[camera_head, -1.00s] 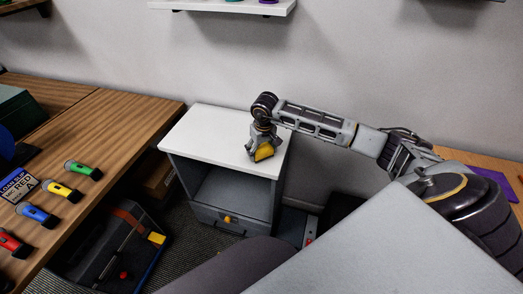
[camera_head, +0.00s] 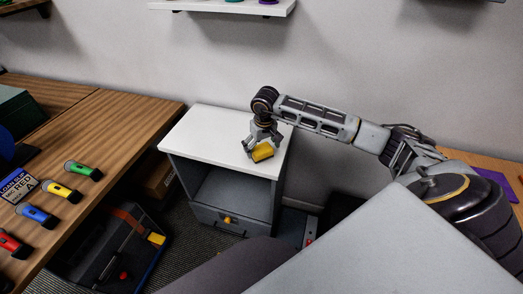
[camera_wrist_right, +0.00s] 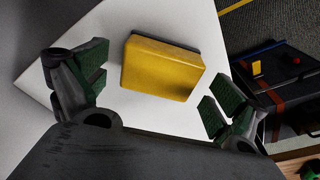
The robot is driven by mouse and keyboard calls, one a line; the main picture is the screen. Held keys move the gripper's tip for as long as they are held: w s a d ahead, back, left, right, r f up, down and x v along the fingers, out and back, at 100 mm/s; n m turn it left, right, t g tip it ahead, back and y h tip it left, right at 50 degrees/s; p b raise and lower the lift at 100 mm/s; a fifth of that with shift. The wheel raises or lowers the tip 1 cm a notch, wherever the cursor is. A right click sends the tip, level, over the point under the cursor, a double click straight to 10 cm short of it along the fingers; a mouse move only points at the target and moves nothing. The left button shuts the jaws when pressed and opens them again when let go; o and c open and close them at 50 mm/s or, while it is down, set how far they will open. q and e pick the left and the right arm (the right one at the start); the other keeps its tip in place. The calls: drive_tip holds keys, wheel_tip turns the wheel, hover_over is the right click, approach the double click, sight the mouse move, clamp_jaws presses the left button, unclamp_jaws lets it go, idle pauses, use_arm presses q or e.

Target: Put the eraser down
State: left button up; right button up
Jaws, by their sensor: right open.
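The eraser (camera_head: 262,152) is a yellow block with a dark layer along one edge. It lies on the white top of a small grey cabinet (camera_head: 205,133), near the right edge. In the right wrist view the eraser (camera_wrist_right: 162,68) rests flat on the white surface between the spread fingers. My right gripper (camera_head: 258,150) is open above it, with a gap between the eraser and each finger pad; the pads show in the wrist view (camera_wrist_right: 155,95). My left gripper is out of view.
A wooden table (camera_head: 105,130) at left carries several flashlights and a loan slip card (camera_head: 17,185). A dark toolbox (camera_head: 110,250) stands on the floor. The left part of the cabinet top is clear.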

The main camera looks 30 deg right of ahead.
sight(263, 151)
drive_tip(key=r, duration=0.5)
drive_tip(key=s+r, duration=0.1)
drive_tip(key=r, duration=0.2)
drive_tip(key=shift+a+r, duration=0.1)
drive_tip(key=shift+r, duration=0.1)
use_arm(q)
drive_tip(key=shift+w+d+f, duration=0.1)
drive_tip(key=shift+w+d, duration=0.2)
use_arm(e)
drive_tip(key=shift+r, duration=0.7)
